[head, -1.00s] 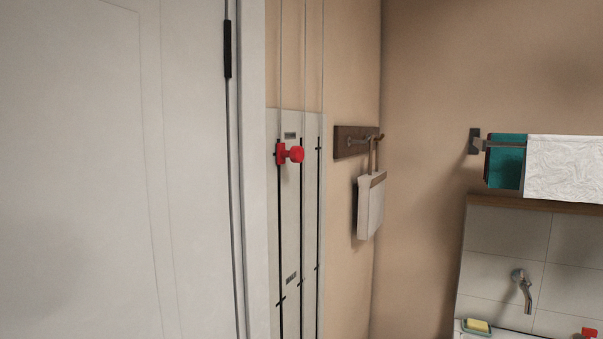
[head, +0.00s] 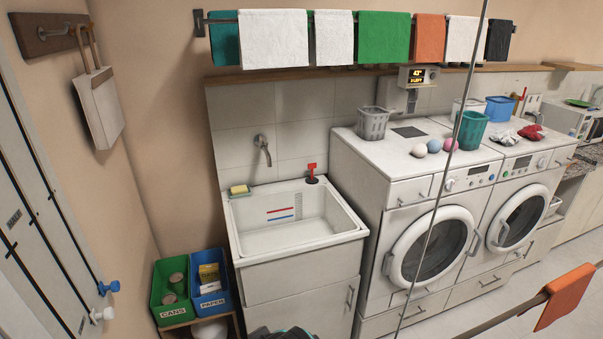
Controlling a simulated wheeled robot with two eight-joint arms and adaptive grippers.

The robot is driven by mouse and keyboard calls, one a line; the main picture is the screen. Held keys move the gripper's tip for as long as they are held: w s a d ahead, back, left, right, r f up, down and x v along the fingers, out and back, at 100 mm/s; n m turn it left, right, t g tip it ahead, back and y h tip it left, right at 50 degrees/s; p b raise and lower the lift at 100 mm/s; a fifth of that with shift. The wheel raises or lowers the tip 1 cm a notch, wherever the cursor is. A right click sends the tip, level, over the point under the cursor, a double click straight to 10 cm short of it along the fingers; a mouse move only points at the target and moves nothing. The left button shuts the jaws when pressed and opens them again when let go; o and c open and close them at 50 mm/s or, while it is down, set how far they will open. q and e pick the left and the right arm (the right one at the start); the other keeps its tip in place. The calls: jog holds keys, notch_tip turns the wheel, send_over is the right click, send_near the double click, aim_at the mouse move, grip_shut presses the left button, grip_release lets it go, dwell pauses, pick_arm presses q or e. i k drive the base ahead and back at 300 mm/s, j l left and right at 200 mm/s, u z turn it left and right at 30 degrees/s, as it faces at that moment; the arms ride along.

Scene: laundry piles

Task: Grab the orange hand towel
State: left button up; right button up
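Two orange cloths are in the head view. One orange towel (head: 429,38) hangs on the wall rail at the top, between a green towel (head: 383,38) and a white towel (head: 461,39). Another orange cloth (head: 565,297) hangs over a dark bar (head: 505,316) at the lower right, nearer to me. I cannot tell from the frame which is the hand towel. Neither of my grippers is in view.
A white sink (head: 290,238) stands below the rail, beside two washing machines (head: 432,245). Green (head: 168,313) and blue (head: 210,304) bins stand left of the sink. A thin pole or line crosses in front of the machines. Some floor shows at lower right.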

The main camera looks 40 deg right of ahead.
aim_at(567, 291)
jog(key=k+l+z, duration=0.1)
jog(key=k+z, duration=0.15)
jog(key=k, duration=0.4)
jog(key=z, duration=0.4)
jog(key=l+z, duration=0.1)
jog(key=z, duration=1.1)
jog(key=i+z, duration=0.1)
jog(key=z, duration=0.3)
jog(key=i+l+z, duration=0.1)
jog(key=z, duration=0.3)
jog(key=i, duration=0.05)
